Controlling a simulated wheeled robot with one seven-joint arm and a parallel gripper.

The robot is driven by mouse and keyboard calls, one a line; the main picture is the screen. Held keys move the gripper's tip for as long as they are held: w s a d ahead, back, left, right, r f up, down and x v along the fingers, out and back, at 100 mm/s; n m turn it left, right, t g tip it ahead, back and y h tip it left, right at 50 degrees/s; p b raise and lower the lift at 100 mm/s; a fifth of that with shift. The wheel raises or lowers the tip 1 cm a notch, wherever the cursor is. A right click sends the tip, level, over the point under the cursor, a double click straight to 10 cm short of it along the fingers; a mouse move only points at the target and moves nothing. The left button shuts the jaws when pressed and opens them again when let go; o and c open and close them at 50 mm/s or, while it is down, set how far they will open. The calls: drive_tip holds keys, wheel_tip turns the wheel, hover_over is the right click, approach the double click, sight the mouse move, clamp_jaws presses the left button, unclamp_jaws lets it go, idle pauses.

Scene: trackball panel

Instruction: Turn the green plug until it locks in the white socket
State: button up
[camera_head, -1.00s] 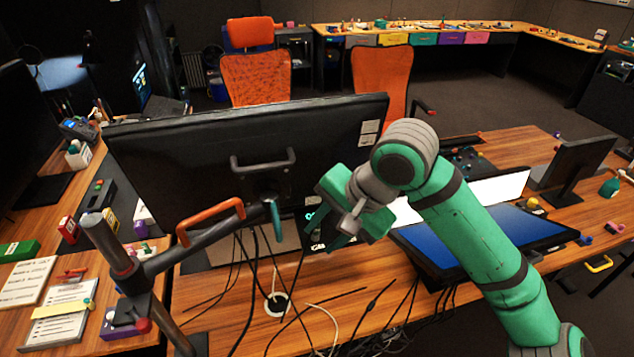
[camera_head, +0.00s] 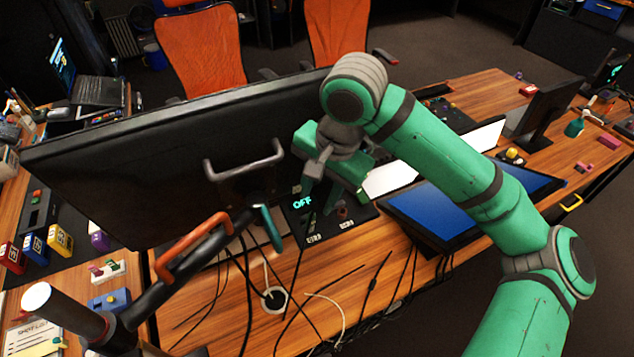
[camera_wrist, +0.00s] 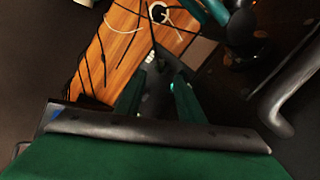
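My green gripper (camera_head: 322,192) hangs behind the large monitor, above a small black panel (camera_head: 328,228) whose lit display reads OFF. In the wrist view my gripper (camera_wrist: 158,82) shows two green fingers standing apart, with the dark panel between and beyond them. I see nothing held. I cannot pick out the green plug for certain; the gripper covers part of the panel. A white ring with a dark centre (camera_head: 275,299) lies on the desk in front, also in the wrist view (camera_wrist: 160,12); I cannot tell if it is the socket.
The large monitor (camera_head: 120,165) stands left of my gripper. A monitor arm with an orange handle (camera_head: 195,247) and teal lever (camera_head: 271,229) rises in front. Loose cables cross the desk (camera_head: 225,315). A blue-screen tablet (camera_head: 470,212) lies to the right.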

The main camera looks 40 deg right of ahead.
sight(312, 215)
drive_tip(key=x, duration=0.6)
drive_tip(key=shift+f, duration=0.4)
drive_tip(key=shift+w+f, duration=0.2)
drive_tip(key=shift+f, duration=0.05)
drive_tip(key=shift+a, duration=0.1)
drive_tip(key=shift+c, duration=0.7)
drive_tip(key=shift+s, duration=0.1)
drive_tip(key=c, duration=0.5)
clamp_jaws()
drive_tip(key=shift+c, duration=1.2)
unclamp_jaws()
clamp_jaws()
